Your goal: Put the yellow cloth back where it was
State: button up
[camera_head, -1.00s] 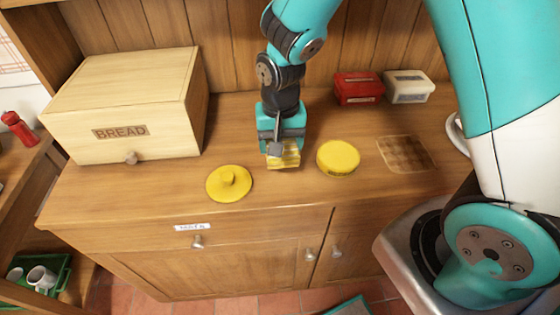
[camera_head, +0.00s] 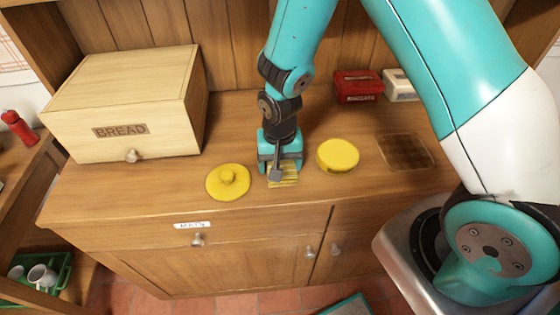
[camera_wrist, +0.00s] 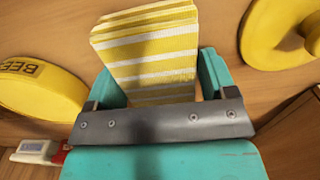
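The yellow cloth (camera_head: 288,181) is a folded, yellow-and-white striped pad. It is at my gripper (camera_head: 280,170), over the counter between a flat yellow lid and a round yellow tin. In the wrist view the cloth (camera_wrist: 152,50) sticks out from between the fingers of my gripper (camera_wrist: 162,88), which are spread about its width. The gripper appears shut on it. In the head view it is low near the counter top; whether it touches the wood cannot be told.
The yellow knobbed lid (camera_head: 228,182) lies left of the cloth, and the yellow tin (camera_head: 338,156) stands right of it. A brown checked square (camera_head: 405,152) lies farther right. A bread box (camera_head: 125,105) stands at the left. Red (camera_head: 357,86) and white (camera_head: 400,85) boxes stand at the back.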

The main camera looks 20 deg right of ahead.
jog(key=shift+o, duration=0.9)
jog(key=shift+d, duration=0.1)
jog(key=shift+r, duration=0.2)
notch_tip(320, 180, up, 11)
jog(key=s+a+r+n+y, duration=0.2)
jog(key=s+r+n, duration=0.3)
jog(key=s+r, duration=0.2)
jog(key=s+a+r+n+y, duration=0.2)
jog(key=s+r+n, duration=0.3)
jog(key=s, duration=0.6)
notch_tip(320, 180, up, 2)
jog(key=shift+s+a+r+n+b, duration=0.2)
jog(key=shift+a+r+n+b, duration=0.1)
jog(key=shift+n+b, duration=0.15)
